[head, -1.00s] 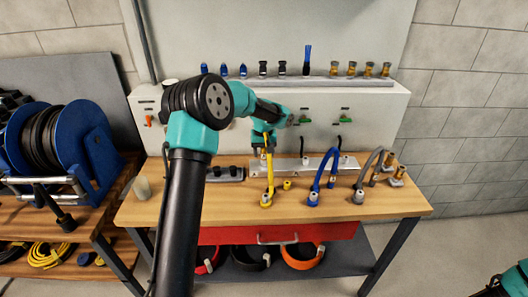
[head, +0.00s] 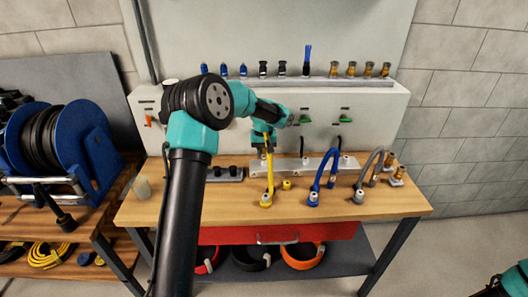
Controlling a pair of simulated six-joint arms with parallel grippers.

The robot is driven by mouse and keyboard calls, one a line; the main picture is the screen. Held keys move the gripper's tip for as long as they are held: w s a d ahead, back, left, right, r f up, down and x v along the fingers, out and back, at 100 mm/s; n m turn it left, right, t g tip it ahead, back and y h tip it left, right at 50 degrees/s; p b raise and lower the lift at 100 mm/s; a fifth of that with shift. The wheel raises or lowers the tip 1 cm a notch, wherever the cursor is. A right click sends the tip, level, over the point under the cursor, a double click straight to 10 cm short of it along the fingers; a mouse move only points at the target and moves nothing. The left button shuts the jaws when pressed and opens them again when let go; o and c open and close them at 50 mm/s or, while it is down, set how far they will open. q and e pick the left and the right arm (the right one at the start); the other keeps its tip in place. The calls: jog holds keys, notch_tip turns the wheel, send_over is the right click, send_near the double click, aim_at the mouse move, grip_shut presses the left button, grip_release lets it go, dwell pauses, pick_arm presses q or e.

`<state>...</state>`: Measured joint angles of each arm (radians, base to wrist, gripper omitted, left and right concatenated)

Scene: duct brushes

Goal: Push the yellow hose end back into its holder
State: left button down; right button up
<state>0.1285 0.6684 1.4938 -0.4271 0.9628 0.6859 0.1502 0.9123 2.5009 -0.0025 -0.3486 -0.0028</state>
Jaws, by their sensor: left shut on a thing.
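The yellow hose (head: 270,172) stands on the wooden bench, its lower end in a fitting (head: 266,199) near the front. My left gripper (head: 265,147) is at the hose's upper end, shut on it, above the bench. The light metal holder bar (head: 303,169) lies behind the hoses; whether the yellow end touches it is too small to tell. My right gripper is out of view; only a bit of that arm shows at the lower right corner.
A blue hose (head: 318,172) and a grey hose (head: 368,170) arch up to the right. A small yellow fitting (head: 287,184) stands beside the yellow hose. A dark block (head: 226,174) lies to the left.

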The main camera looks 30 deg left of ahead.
pick_arm(q)
jog(key=shift+s+f, duration=0.2)
jog(key=shift+f, duration=0.3)
jog(key=shift+w+d+r, duration=0.1)
jog(key=shift+w+r, duration=0.05)
jog(key=shift+r, duration=2.9)
jog(key=s+d+f, duration=0.1)
jog(key=s+d, duration=0.3)
jog(key=d, duration=0.8)
jog(key=shift+d+f, duration=0.25)
jog(key=shift+d, duration=0.05)
jog(key=shift+f, duration=0.1)
jog(key=shift+f, duration=2.8)
jog(key=shift+f, duration=0.5)
